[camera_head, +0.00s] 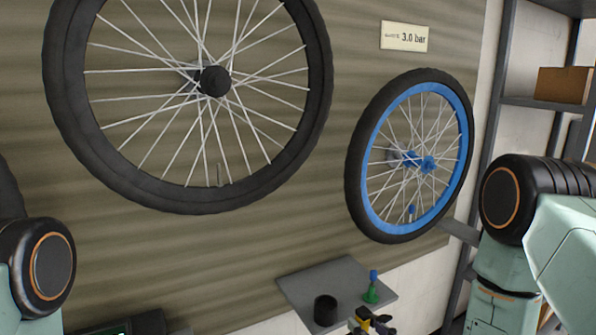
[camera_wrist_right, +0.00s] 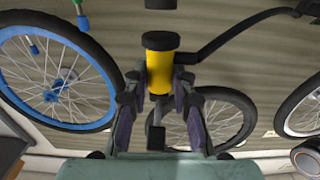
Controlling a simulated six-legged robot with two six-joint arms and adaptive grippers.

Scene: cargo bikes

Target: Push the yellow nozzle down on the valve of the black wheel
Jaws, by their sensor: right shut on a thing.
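The black wheel (camera_head: 318,95) hangs on the wall at the upper left of the head view. Its thin valve (camera_head: 219,174) points up from the lower rim. My right gripper (camera_wrist_right: 159,102) is shut on the yellow nozzle (camera_wrist_right: 158,80), which has a black collar and a black hose (camera_wrist_right: 235,30). In the head view the right gripper (camera_head: 374,322) shows small at the bottom edge, below and right of the black wheel, apart from it. The black wheel also shows behind the gripper in the right wrist view (camera_wrist_right: 247,108). My left gripper is out of view.
A blue-rimmed wheel (camera_head: 366,190) hangs right of the black wheel. Below it, a small grey shelf (camera_head: 345,272) carries a black cup (camera_head: 325,310) and a green-and-blue piece (camera_head: 371,290). A "3.0 bar" sign (camera_head: 404,37) is on the wall. A rack (camera_head: 500,60) stands right.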

